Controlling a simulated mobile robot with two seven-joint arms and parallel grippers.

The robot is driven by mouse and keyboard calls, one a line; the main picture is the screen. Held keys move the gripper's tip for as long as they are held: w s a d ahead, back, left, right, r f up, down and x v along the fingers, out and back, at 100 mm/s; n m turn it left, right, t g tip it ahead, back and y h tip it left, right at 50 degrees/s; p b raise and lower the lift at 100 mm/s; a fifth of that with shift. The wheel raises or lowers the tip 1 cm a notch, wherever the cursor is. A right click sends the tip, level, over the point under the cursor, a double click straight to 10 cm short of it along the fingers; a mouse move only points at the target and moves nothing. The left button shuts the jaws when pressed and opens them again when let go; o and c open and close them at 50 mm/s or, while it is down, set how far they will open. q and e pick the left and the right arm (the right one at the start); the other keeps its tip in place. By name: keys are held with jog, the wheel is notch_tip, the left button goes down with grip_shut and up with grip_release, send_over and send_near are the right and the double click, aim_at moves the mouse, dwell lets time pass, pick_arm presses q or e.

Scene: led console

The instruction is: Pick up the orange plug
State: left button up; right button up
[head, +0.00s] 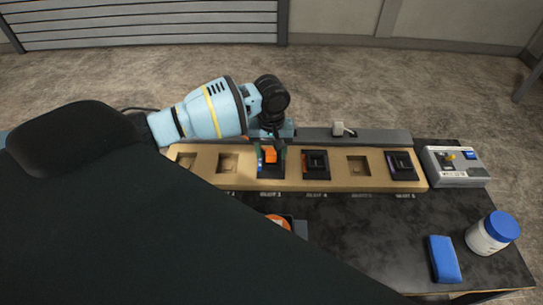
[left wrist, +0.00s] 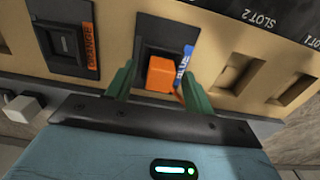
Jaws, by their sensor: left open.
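The orange plug (head: 270,155) sits in a black socket marked BLUE (left wrist: 187,62) in the third slot of the tan console (head: 228,181). In the left wrist view, the plug (left wrist: 160,74) is a small orange block between my left gripper's green fingers (left wrist: 158,88). My left gripper (head: 270,152) reaches down from above at the plug in the head view. Its fingers are apart, one on each side of the plug, with gaps visible. My right gripper is not in view.
A black module with an orange label (left wrist: 90,45) stands beside the plug's socket; another module (head: 401,165) is at the right end. Several slots are empty. A grey control box (head: 455,175), blue block (head: 444,259) and blue-lidded jar (head: 491,237) are right. A dark shape hides the front left.

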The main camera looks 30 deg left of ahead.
aim_at(271, 151)
pick_arm(q)
jog(key=c, duration=0.9)
jog(key=shift+c, duration=0.9)
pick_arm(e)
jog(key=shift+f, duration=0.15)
pick_arm(q)
jog(key=shift+r, duration=0.1)
jog(key=shift+r, duration=0.5)
notch_tip(271, 151, up, 2)
jog(key=shift+r, duration=0.1)
jog(key=shift+s+d+r+p, duration=0.2)
jog(key=shift+s+d, duration=0.15)
jog(key=shift+s, duration=0.2)
jog(key=shift+s+d+r+p, duration=0.2)
jog(key=shift+s+d, duration=0.15)
jog(key=shift+s, duration=0.2)
jog(key=s+d, duration=0.6)
jog(key=s, duration=0.5)
jog(key=shift+s+d+r, duration=0.35)
jog(key=shift+d+r, duration=0.05)
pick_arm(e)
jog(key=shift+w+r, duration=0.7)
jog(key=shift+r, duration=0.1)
